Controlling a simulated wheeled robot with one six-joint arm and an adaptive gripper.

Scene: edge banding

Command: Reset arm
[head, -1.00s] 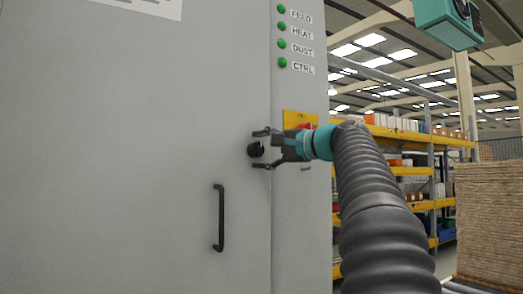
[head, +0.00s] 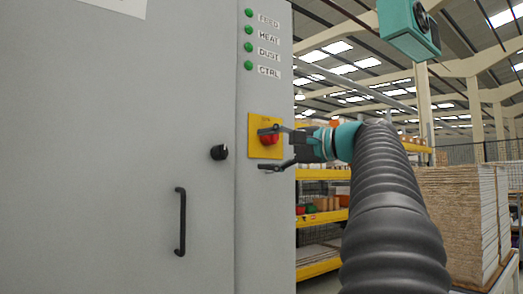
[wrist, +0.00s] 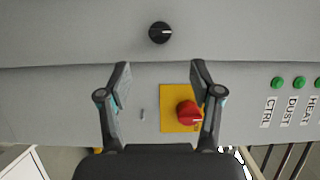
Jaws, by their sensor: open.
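My gripper (head: 272,149) is open and empty in front of the grey cabinet (head: 110,140), level with the yellow plate and red rotary switch (head: 269,138). In the wrist view my gripper (wrist: 160,78) has its fingers spread wide. The red switch (wrist: 188,113) shows there just inside the right finger, on its yellow plate (wrist: 172,122). A black knob (head: 219,152) on the cabinet door stands left of the fingertips, apart from them. In the wrist view the knob (wrist: 159,32) lies beyond the fingertips.
A black door handle (head: 180,221) sits below the knob. Green lamps (head: 248,39) run above the switch, labelled FEED, HEAT, DUST and CTRL. Yellow shelving (head: 322,210) and stacked boards (head: 460,220) stand to the right.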

